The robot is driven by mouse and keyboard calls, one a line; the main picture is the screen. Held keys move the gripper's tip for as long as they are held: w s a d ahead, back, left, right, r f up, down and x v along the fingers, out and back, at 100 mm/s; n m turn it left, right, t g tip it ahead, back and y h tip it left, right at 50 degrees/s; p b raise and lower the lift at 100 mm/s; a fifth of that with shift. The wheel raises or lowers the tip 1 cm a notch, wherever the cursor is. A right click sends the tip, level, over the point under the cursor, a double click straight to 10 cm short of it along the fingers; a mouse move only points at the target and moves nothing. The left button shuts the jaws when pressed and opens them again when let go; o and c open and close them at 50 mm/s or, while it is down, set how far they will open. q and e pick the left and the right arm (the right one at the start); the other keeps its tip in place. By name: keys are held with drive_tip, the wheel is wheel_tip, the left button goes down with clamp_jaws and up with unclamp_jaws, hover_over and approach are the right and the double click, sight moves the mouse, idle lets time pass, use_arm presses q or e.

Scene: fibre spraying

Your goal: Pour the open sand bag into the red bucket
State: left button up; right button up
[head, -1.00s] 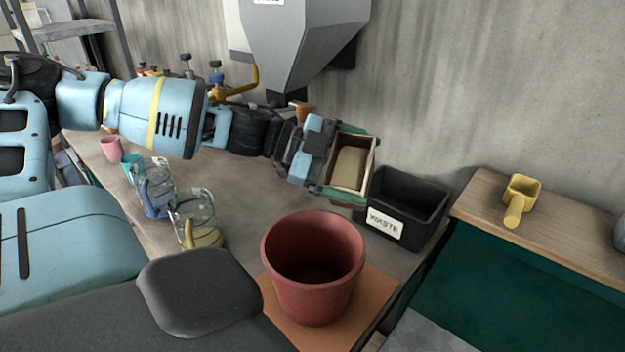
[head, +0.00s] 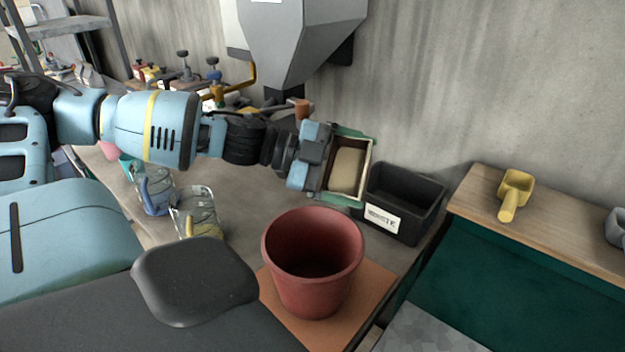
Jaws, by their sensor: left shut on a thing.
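The open sand bag (head: 347,169) shows as a box-like bag with a pale rim and tan sand inside, its opening facing me. My left gripper (head: 340,165) is shut on the sand bag, with green fingers along its upper and lower sides. The bag is held in the air, above and behind the red bucket. The red bucket (head: 312,285) stands upright on an orange mat (head: 372,290) on the table. Its visible inside looks empty, though the bottom is dark. My right gripper is not in view.
Clear jugs (head: 197,213) stand on the table at left. A grey hopper (head: 297,40) hangs above the back. A yellow scoop (head: 515,193) lies on the wooden-topped bench (head: 560,225) at right.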

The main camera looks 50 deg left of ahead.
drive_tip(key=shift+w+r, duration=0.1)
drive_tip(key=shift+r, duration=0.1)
use_arm(q)
drive_tip(key=shift+s+d+m+t, duration=0.1)
drive_tip(key=shift+s+m+t, duration=0.05)
drive_tip(key=shift+m+t, duration=0.15)
drive_tip(key=shift+f, duration=0.1)
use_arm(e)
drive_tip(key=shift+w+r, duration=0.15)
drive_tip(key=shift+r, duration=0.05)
use_arm(q)
drive_tip(key=shift+s+f+m+p, duration=0.1)
drive_tip(key=shift+f+m+p, duration=0.05)
drive_tip(key=shift+m+p, duration=0.15)
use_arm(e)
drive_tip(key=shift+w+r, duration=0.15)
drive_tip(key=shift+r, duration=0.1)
use_arm(q)
drive_tip(key=shift+d+f+m+t, duration=0.1)
drive_tip(key=shift+f+m+t, duration=0.05)
drive_tip(key=shift+m+t, duration=0.15)
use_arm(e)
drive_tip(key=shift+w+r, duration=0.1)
use_arm(q)
drive_tip(key=shift+s+f+p, duration=0.1)
drive_tip(key=shift+p, duration=0.2)
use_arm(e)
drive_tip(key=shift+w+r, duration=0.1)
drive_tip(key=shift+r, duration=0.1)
